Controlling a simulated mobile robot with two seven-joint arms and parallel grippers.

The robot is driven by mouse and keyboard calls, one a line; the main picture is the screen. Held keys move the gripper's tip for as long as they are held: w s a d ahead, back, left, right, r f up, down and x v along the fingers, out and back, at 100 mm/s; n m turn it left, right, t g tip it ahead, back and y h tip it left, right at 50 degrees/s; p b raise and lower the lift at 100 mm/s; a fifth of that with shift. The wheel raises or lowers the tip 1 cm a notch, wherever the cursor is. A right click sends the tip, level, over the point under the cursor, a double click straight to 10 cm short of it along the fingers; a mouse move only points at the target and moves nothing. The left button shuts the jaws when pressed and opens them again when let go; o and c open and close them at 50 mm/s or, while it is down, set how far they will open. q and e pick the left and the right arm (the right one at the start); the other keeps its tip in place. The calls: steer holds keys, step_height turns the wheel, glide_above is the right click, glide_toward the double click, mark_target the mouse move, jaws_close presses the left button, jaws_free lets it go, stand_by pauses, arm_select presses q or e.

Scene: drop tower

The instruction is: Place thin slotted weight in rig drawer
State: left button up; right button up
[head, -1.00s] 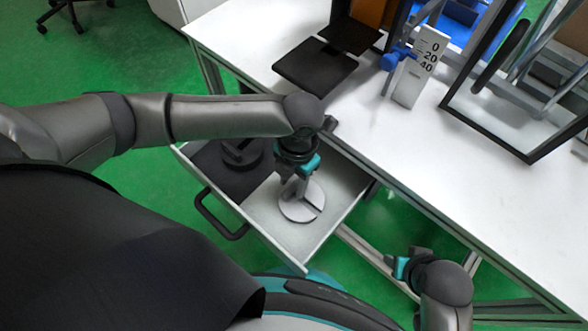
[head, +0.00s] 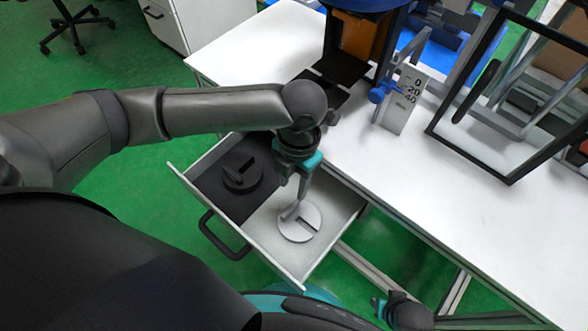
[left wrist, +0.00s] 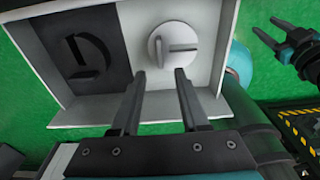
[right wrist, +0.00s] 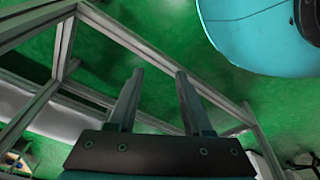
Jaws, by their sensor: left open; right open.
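The thin slotted weight (head: 306,230) is a pale grey slotted disc lying in the light section of the open rig drawer (head: 284,258). The left wrist view also shows this disc (left wrist: 166,45) and the drawer (left wrist: 96,110). My left gripper (head: 292,208) is open and empty, pointing down over the disc; in its wrist view its fingertips (left wrist: 159,75) appear short of it. A black slotted weight (head: 243,175) lies in the dark section of the drawer. My right gripper (right wrist: 158,75) is open and empty, over the green floor near the table frame.
The white table (head: 450,195) adjoins the drawer. On it stand a scale plate (head: 405,100) marked 0, 20, 40, a blue knob (head: 380,93) and a black frame (head: 470,151). The drawer handle (head: 222,236) sticks out in front.

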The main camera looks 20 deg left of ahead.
arm_select(q)
steer(key=shift+w+r+p, duration=0.1)
steer(key=shift+r+p, duration=0.35)
steer(key=shift+r, duration=0.8)
arm_select(e)
steer(key=shift+s+d+f, duration=0.55)
steer(key=shift+s+f, duration=0.1)
steer(key=shift+f, duration=0.25)
